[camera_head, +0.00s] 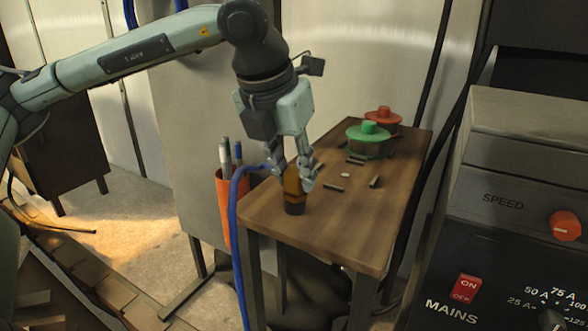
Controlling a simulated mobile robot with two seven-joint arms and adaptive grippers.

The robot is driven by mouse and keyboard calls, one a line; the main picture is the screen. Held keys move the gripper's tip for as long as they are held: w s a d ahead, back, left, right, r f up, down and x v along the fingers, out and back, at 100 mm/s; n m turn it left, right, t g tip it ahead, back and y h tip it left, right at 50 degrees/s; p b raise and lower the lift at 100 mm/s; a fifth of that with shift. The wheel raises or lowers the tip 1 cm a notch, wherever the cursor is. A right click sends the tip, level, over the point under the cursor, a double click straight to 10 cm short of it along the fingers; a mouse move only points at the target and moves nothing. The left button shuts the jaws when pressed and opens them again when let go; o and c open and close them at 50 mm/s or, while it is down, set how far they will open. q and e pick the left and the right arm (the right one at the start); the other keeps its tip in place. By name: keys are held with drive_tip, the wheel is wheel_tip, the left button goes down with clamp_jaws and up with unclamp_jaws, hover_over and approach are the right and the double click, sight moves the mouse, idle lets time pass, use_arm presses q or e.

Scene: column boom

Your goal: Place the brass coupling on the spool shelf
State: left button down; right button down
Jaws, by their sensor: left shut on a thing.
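The brass coupling (292,184) is orange-brown with a dark lower end. My left gripper (292,178) comes down from above and is shut on it, with a finger on either side. The fingers hide part of the coupling. The spool shelf (350,235) is a brown wooden top on legs. The coupling is upright over its left part, near the front left edge. I cannot tell whether its lower end touches the wood. My right gripper is not in view.
A green spool (368,139) and a red spool (383,120) stand at the shelf's back. Several small dark pieces lie mid-shelf. An orange pen holder (224,195) and a blue cable (235,235) are at the left edge. A control panel (510,210) stands right. The shelf's front right is clear.

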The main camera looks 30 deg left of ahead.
use_arm(q)
drive_tip(key=c, duration=1.2)
unclamp_jaws()
drive_tip(key=v, duration=1.2)
drive_tip(key=shift+d, duration=0.1)
